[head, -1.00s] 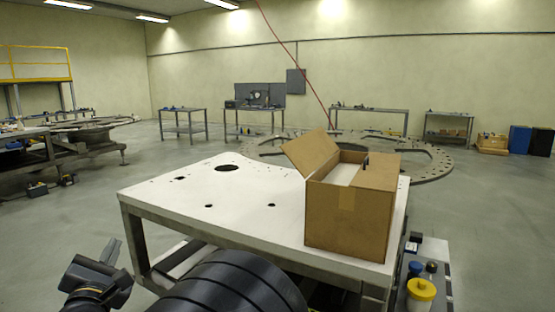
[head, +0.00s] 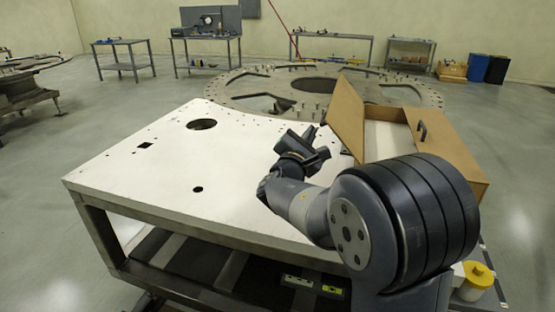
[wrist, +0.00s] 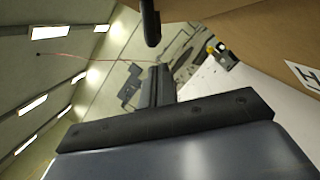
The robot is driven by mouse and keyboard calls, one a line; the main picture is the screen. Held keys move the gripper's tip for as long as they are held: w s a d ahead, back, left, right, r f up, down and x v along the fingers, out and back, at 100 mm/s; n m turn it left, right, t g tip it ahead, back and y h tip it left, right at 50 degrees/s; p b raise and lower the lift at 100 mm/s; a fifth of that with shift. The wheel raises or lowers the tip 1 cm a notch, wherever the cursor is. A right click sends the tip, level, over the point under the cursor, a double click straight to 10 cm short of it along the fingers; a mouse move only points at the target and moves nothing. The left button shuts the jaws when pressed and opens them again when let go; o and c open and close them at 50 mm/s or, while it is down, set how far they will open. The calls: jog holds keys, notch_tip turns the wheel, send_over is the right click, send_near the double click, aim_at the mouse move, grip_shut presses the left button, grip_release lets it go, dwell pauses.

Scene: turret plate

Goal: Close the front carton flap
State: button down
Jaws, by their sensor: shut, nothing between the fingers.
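The brown cardboard carton (head: 465,175) stands at the right end of the white table, its near side largely hidden behind my arm. One flap (head: 346,115) stands up on its left side, tilted outward. The right part of the top lies flat and bears a small black handle-like piece (head: 422,131). A pale surface (head: 385,140) shows in the opening between. I cannot tell which flap is the front one. My gripper (head: 318,143) is shut and empty above the table, just left of the carton, apparently apart from it. Brown carton board (wrist: 250,40) fills the wrist view's upper right.
The white table top (head: 150,170) is clear to the left, with several holes. A yellow-capped container (head: 478,275) is low at the right, beside the table. A large ring plate (head: 240,92) lies behind the table.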

jog(key=shift+s+d+r, duration=0.15)
jog(key=shift+d+r, duration=0.45)
jog(key=shift+d, duration=0.05)
